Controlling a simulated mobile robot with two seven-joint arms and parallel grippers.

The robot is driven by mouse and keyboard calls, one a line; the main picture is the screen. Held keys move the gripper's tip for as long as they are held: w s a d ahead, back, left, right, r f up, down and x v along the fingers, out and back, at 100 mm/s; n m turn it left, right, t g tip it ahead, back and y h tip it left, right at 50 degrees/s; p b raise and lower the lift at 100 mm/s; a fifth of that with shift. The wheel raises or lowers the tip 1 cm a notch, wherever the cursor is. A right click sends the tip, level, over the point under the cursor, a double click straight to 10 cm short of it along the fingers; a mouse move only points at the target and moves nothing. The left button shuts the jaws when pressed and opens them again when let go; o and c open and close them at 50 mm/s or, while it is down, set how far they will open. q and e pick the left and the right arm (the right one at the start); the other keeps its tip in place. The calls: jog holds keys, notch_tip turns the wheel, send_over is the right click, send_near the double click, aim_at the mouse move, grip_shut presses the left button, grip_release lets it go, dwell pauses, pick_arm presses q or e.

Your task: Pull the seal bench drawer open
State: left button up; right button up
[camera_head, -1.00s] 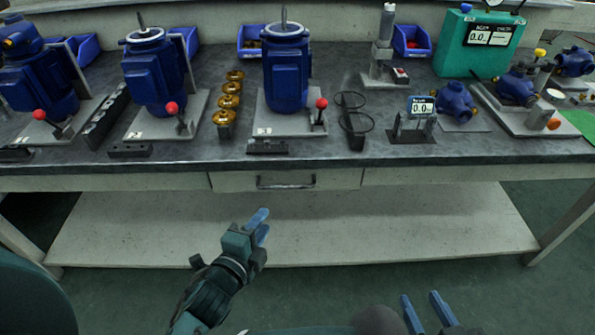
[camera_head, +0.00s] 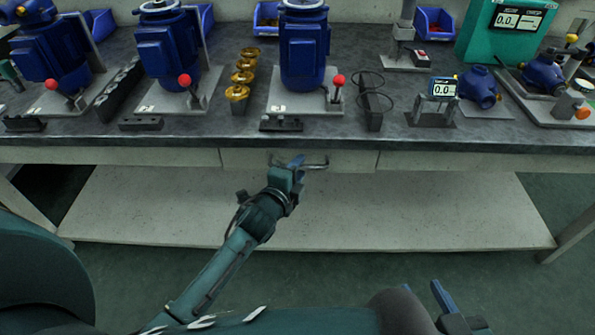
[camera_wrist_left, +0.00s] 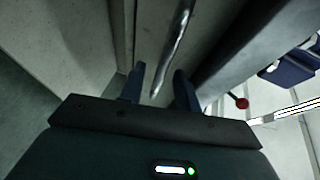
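The seal bench drawer (camera_head: 241,160) is a pale front panel under the dark bench top, and it looks closed. Its handle is a metal bar (camera_head: 318,166), which also crosses the left wrist view (camera_wrist_left: 172,50). My left gripper (camera_head: 296,161) is at the handle in the head view. In the left wrist view its two blue fingers (camera_wrist_left: 156,88) are apart, with the end of the bar between them; I cannot tell whether they touch it. My right gripper (camera_head: 440,300) is low at the bottom edge, away from the bench, only partly in view.
The bench top (camera_head: 210,138) carries blue motors (camera_head: 303,50) with red-knobbed levers, brass cups (camera_head: 237,93), a small display stand (camera_head: 443,88) and a green tester (camera_head: 500,35). A lower shelf (camera_head: 330,210) lies beneath the drawer. The floor in front is clear.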

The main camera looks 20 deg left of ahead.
pick_arm(q)
grip_shut()
dwell(0.4)
